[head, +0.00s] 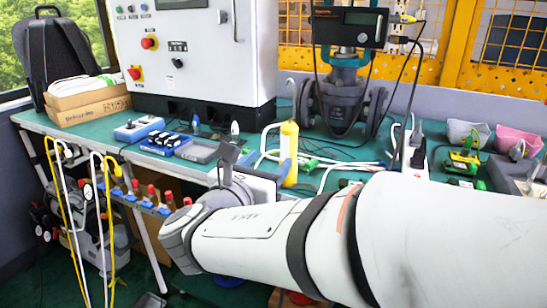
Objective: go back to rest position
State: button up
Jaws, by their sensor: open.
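My white arm with dark joint bands reaches in from the lower right, across the front of the bench, to a grey joint at centre left. Behind that joint, grey parts of my gripper (229,158) stick up in front of the bench edge. It is open, and I see nothing held in it. Its lower part is hidden by my arm. The valve (345,95) with a dark positioner box (349,26) on top stands upright on the bench, well apart from my gripper to the upper right.
A green bench top (75,130) carries a white control cabinet (200,50), blue devices (165,143), a yellow bottle (289,152), loose cables and pink and grey bins (518,141). Hoses (108,220) hang at the front left. Yellow mesh fencing (505,45) stands behind.

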jog(key=s+d+r+m+g+h+p, duration=0.1)
jog(key=s+d+r+m+g+p, duration=0.15)
jog(key=d+m+g+p, duration=0.6)
jog(key=s+d+r+m+g+p, duration=0.1)
jog(key=s+d+m+g+p, duration=0.2)
jog(key=d+m+p, duration=0.6)
jog(key=s+d+r+m+g+y+p, duration=0.3)
jog(key=s+r+m+y+p, duration=0.4)
jog(key=m+p, duration=0.5)
jog(key=shift+s+r+m+p, duration=0.35)
jog(key=shift+s+m, duration=0.3)
jog(key=shift+m, duration=0.6)
